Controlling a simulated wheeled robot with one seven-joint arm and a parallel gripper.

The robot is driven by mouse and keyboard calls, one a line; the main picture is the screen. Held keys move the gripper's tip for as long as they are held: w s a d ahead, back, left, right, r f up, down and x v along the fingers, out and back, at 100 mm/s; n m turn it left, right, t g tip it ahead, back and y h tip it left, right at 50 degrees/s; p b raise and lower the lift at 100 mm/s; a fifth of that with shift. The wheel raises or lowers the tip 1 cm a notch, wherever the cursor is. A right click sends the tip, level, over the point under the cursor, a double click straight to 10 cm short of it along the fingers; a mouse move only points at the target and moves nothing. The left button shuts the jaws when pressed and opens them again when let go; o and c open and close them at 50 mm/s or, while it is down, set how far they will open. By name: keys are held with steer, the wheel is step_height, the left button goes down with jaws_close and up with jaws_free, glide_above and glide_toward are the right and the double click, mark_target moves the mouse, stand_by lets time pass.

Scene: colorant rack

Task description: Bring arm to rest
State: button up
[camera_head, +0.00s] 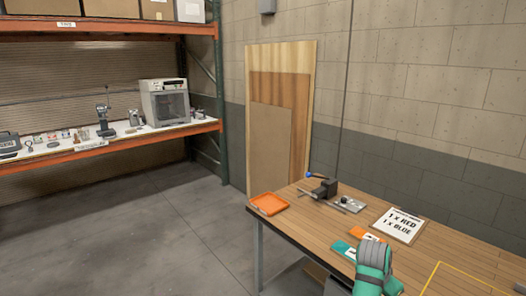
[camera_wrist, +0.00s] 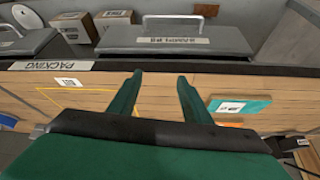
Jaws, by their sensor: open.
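My gripper (camera_wrist: 158,76) shows in the wrist view with its two green fingers spread apart and nothing between them. It points over the front edge of the wooden table (camera_wrist: 170,95). In the head view my green and grey arm (camera_head: 373,262) rises at the table's near edge, and its fingers cannot be made out there. A teal packet (camera_head: 344,249) and an orange packet (camera_head: 364,235) lie on the table beside my arm. The teal packet also shows right of the fingers in the wrist view (camera_wrist: 240,106), apart from them.
The table holds an orange tray (camera_head: 268,204), a dark vise (camera_head: 325,188) and a sign (camera_head: 399,224) reading "1 x RED, 1 x BLUE". A yellow outline (camera_head: 432,274) marks the right side. Shelving (camera_head: 120,143) stands left, with clear floor (camera_head: 150,235) between. Grey cases (camera_wrist: 175,38) lie beyond the "PACKING" edge.

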steer(key=s+a+f+n+t, duration=0.25)
steer(key=a+f, duration=0.25)
steer(key=f, duration=0.4)
steer(key=s+a+f+n+t, duration=0.1)
steer(key=s+a+f, duration=0.2)
steer(key=a+f, duration=0.45)
steer(key=s+a+f+n+t+y, duration=0.1)
steer(key=s+a+f+n+t, duration=0.25)
steer(key=s+a+f, duration=0.7)
steer(key=s+a+r+n+t+y, duration=0.1)
steer(key=s+a+r, duration=0.3)
steer(key=s, duration=0.5)
steer(key=s+a+r+n+t+y, duration=0.1)
steer(key=s+a+r+n, duration=0.1)
steer(key=s+a, duration=0.6)
steer(key=s+a+r+n+t+y, duration=0.1)
steer(key=s+a+r+t, duration=0.1)
steer(key=s+r, duration=1.2)
steer(key=shift+s+r+n+t+y, duration=0.15)
steer(key=shift+r+n+t+y, duration=0.2)
steer(key=shift+r+t, duration=0.3)
